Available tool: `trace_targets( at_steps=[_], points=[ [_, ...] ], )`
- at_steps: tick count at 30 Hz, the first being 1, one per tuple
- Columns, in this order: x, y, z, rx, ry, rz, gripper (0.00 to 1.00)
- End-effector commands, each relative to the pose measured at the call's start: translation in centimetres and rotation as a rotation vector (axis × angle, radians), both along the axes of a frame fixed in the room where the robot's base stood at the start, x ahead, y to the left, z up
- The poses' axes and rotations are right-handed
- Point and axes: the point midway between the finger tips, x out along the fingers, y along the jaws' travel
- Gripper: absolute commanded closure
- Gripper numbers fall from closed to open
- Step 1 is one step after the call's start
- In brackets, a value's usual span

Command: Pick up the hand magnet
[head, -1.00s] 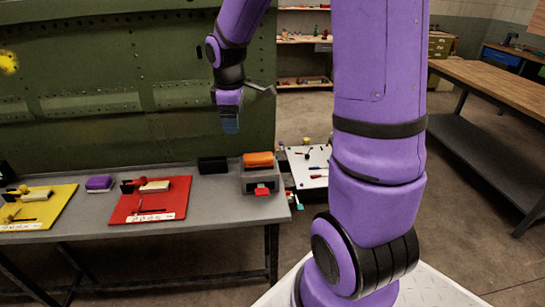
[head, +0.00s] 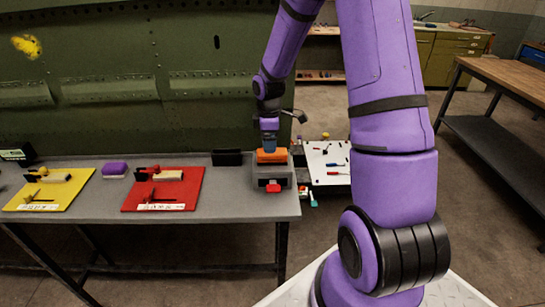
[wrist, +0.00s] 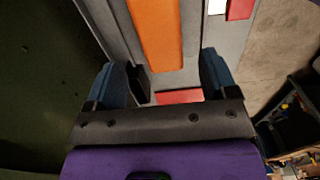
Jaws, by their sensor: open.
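An orange block (head: 272,156) lies on top of a grey box (head: 262,172) at the right end of the grey bench. It looks like the hand magnet, but I cannot be sure. In the wrist view the orange block (wrist: 156,30) runs lengthwise from the top edge to between the fingers. My gripper (head: 269,143) points down just above it, fingers apart. In the wrist view my gripper (wrist: 164,75) has a blue finger on each side, with nothing clasped. I cannot tell whether the fingers touch the block.
A red piece (head: 273,187) sticks out of the grey box's front. A black block (head: 227,157), a red board (head: 165,200), a purple block (head: 115,168) and a yellow board (head: 48,195) lie left on the bench. A white tool panel (head: 325,155) stands right. The green fuselage wall (head: 140,110) rises behind.

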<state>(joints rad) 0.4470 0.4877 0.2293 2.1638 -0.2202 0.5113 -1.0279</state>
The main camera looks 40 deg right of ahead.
Motion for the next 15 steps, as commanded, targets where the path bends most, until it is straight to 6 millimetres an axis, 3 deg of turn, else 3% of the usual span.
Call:
trace_targets(
  at_steps=[9,15],
  points=[
    [-0.7,-0.6,-3.8,0.002,0.002,0.001,0.21],
    [-0.7,-0.7,-5.1,0.000,0.000,0.001,0.21]
  ],
)
